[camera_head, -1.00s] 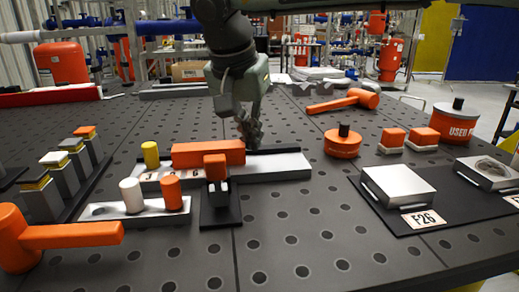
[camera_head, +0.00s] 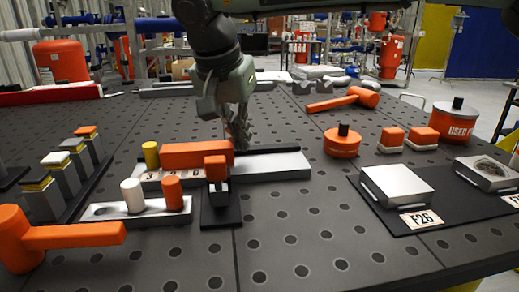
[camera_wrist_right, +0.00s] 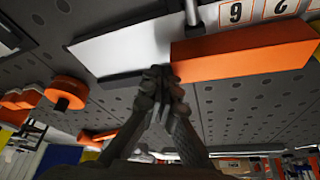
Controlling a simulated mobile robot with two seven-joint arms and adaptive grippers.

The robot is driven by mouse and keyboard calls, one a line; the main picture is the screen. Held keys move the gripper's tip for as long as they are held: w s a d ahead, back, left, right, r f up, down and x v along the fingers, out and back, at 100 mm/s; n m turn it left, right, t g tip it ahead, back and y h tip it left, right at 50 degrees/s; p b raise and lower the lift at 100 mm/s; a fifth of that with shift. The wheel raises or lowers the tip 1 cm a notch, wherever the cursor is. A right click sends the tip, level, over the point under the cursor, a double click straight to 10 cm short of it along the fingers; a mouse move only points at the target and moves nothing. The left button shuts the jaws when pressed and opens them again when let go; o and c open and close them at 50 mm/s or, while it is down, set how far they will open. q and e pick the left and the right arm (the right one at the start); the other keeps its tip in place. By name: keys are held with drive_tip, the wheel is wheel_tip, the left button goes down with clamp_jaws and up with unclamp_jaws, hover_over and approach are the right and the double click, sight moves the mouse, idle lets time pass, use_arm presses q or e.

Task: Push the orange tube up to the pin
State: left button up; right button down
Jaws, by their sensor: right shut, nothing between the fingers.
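The orange tube (camera_head: 196,155) shows as a long square-edged orange bar. It lies along a pale rail (camera_head: 275,165) with number labels; it also shows in the wrist view (camera_wrist_right: 245,52). My right gripper (camera_head: 240,146) is shut and empty, its fingertips at the tube's right end, seemingly touching it. The closed fingers (camera_wrist_right: 160,72) show beside that end in the wrist view. A yellow upright peg (camera_head: 150,154) stands at the tube's left end with hardly any gap in the picture; I take it as the pin, but cannot be sure. My left gripper is not in view.
A black stand with an orange block (camera_head: 215,162) stands before the rail. A white peg (camera_head: 132,195) and an orange peg (camera_head: 173,193) stand on a nearer plate. An orange mallet (camera_head: 60,236) lies front left. The perforated table (camera_head: 310,245) is clear front right.

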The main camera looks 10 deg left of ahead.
drive_tip(key=shift+s+a, duration=0.1)
drive_tip(key=shift+a, duration=0.2)
drive_tip(key=shift+d, duration=0.15)
drive_tip(key=shift+w+d, duration=0.25)
drive_tip(key=shift+d, duration=0.2)
wheel_tip(320, 180, up, 3)
drive_tip(key=p, duration=0.2)
drive_tip(key=shift+p, duration=0.4)
drive_tip(key=shift+r, duration=0.25)
wheel_tip(320, 180, up, 4)
drive_tip(key=shift+f, duration=0.25)
